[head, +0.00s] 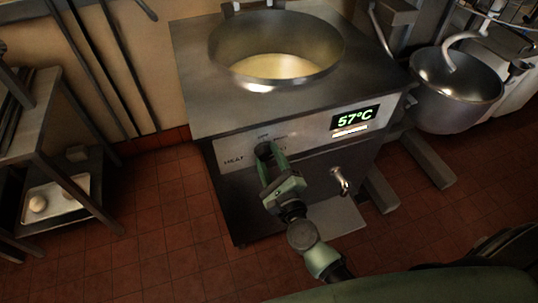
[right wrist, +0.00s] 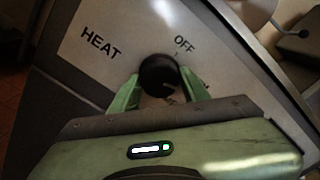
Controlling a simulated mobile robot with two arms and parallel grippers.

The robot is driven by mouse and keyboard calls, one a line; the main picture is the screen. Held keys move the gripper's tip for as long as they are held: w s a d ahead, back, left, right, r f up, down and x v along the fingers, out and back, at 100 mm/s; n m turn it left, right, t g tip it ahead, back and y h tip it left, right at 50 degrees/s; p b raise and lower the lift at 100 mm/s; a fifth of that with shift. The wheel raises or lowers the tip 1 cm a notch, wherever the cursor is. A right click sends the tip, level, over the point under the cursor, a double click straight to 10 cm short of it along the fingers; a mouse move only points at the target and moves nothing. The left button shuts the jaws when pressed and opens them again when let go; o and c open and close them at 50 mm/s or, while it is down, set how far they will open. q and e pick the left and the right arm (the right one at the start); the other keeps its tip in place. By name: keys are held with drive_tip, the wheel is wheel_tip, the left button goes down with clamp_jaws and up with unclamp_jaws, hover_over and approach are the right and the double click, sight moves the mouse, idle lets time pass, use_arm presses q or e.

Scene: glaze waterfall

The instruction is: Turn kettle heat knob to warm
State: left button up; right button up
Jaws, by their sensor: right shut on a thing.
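The kettle (head: 190,75) is a steel cabinet with a round open bowl (head: 245,55) holding pale yellow contents. Its front panel carries the label HEAT, a black heat knob (head: 264,149) and a green display (head: 355,118) reading 57°C. The knob also shows in the right wrist view (right wrist: 158,76), with OFF printed near it; other markings are hidden or too small to read. My right gripper (head: 268,156) is shut on the knob, with its green fingers on either side of it. The knob's exact setting is hard to tell. My left gripper is not in view.
A draw-off tap (head: 341,180) sticks out of the kettle front, right of my right arm. A mixer bowl (head: 455,95) stands at the right. A shelf rack with a tray (head: 55,203) stands at the left. The tiled floor (head: 160,215) between rack and kettle is clear.

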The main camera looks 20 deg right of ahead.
drive_tip(key=shift+w+d+r+n+p, duration=0.1)
drive_tip(key=shift+n+p, duration=0.1)
drive_tip(key=shift+n, duration=0.35)
drive_tip(key=shift+r+n+p, duration=0.1)
drive_tip(key=shift+n+p, duration=0.1)
drive_tip(key=shift+n, duration=0.35)
drive_tip(key=o, duration=1.2)
drive_tip(key=shift+o, duration=0.7)
drive_tip(key=shift+w+f, duration=0.1)
drive_tip(key=shift+f, duration=0.1)
